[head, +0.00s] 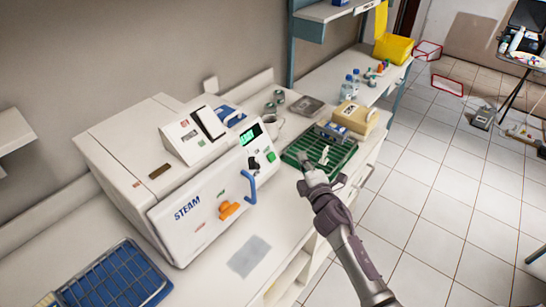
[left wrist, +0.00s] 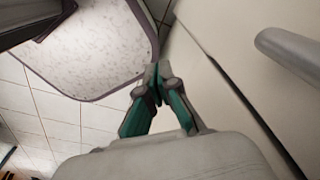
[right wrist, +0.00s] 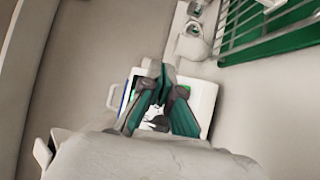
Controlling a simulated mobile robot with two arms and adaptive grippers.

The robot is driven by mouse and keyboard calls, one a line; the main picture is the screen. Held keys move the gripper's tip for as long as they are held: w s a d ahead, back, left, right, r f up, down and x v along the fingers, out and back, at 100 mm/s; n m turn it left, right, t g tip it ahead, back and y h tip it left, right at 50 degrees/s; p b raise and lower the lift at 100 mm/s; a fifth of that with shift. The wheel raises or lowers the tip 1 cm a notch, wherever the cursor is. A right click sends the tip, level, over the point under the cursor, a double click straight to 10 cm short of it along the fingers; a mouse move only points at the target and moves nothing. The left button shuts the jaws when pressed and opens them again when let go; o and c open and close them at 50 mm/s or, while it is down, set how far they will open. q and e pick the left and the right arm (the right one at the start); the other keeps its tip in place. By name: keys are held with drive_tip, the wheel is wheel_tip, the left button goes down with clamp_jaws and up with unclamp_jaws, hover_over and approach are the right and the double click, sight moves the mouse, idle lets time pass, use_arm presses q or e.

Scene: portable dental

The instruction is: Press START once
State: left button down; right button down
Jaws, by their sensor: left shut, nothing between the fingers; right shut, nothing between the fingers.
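The white steam sterilizer (head: 185,240) stands on the counter in the head view, marked STEAM, with a lit green display (head: 250,133). A green button (head: 271,157) sits on its front panel near the right end, beside a dark button (head: 254,164). I cannot read which is START. My right gripper (head: 306,163) is shut and empty, a little right of the panel and apart from it. In the right wrist view the fingertips (right wrist: 160,74) are together. My left gripper (left wrist: 157,76) shows shut and empty in the left wrist view only.
An orange knob (head: 229,209) and blue handle (head: 250,187) stick out of the sterilizer front. A green rack (head: 340,150) lies on the counter beside my right gripper. A blue rack (head: 118,278) is at lower left.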

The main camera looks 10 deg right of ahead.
sight(274, 153)
drive_tip(key=w+a+f+b, duration=0.4)
drive_tip(key=w+b, duration=0.2)
drive_tip(key=b, duration=0.1)
drive_tip(key=shift+a+f, duration=0.25)
drive_tip(key=shift+a, duration=0.1)
drive_tip(key=shift+f, duration=0.1)
idle(1.3)
drive_tip(key=shift+w+a+f+b, duration=0.15)
drive_tip(key=shift+w+a+b, duration=0.1)
drive_tip(key=shift+w+b, duration=0.15)
drive_tip(key=shift+w+a+f+b, duration=0.25)
drive_tip(key=shift+b, duration=0.25)
idle(0.5)
drive_tip(key=shift+r, duration=0.1)
drive_tip(key=shift+s+d+r+p, duration=0.4)
drive_tip(key=shift+s+d+p, duration=0.1)
drive_tip(key=shift+s+p, duration=0.25)
